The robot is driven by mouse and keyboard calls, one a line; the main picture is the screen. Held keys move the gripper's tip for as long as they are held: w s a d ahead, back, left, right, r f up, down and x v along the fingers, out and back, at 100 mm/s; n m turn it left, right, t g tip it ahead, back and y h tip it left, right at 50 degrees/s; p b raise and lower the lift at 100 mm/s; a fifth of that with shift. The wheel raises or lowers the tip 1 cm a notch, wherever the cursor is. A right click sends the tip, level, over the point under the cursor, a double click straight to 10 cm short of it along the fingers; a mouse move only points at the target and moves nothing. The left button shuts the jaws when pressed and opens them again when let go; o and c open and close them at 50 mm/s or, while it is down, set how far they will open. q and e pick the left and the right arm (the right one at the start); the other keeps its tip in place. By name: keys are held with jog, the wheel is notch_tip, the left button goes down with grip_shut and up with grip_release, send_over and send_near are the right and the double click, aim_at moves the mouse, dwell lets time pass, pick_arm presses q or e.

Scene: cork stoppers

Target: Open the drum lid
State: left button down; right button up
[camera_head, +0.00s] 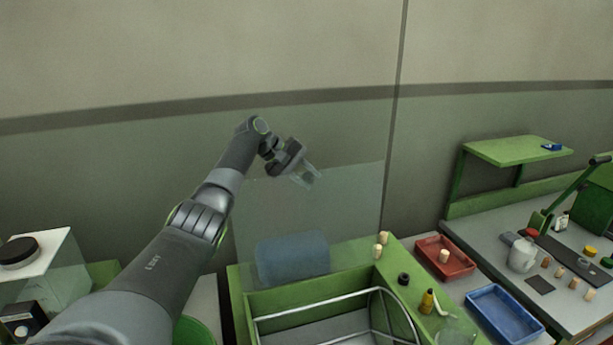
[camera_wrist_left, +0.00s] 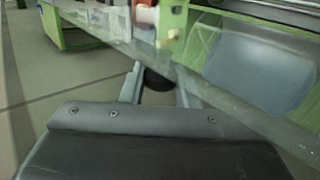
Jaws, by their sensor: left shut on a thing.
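A clear, see-through lid panel (camera_head: 350,205) stands steeply raised above the back of a green open-topped box (camera_head: 245,310). My left gripper (camera_head: 308,178) is up at the panel, its pale fingers shut on a small dark piece. In the left wrist view that dark piece (camera_wrist_left: 157,80) sits between the two fingers, against the clear panel with its pale edge (camera_wrist_left: 225,100). The piece looks like the lid's knob, but it is partly hidden by the fingers. Curved metal rails (camera_head: 320,304) show inside the box. My right gripper is not in view.
A blue-grey rounded body (camera_head: 292,258) shows at the back of the box. A red tray (camera_head: 455,262), a blue tray (camera_head: 503,317), corks and a small bottle (camera_head: 427,301) stand to the right. A white-topped stand with a black disc (camera_head: 18,251) is at left.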

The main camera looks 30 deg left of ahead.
pick_arm(q)
jog(key=shift+f, duration=0.1)
jog(key=c, duration=1.1)
grip_release()
jog(key=shift+d, duration=0.15)
jog(key=shift+c, duration=0.2)
jog(key=b+v, duration=0.6)
jog(key=v, duration=1.1)
jog(key=shift+a+b, duration=0.2)
jog(key=shift+b, duration=0.15)
jog(key=shift+s, duration=0.1)
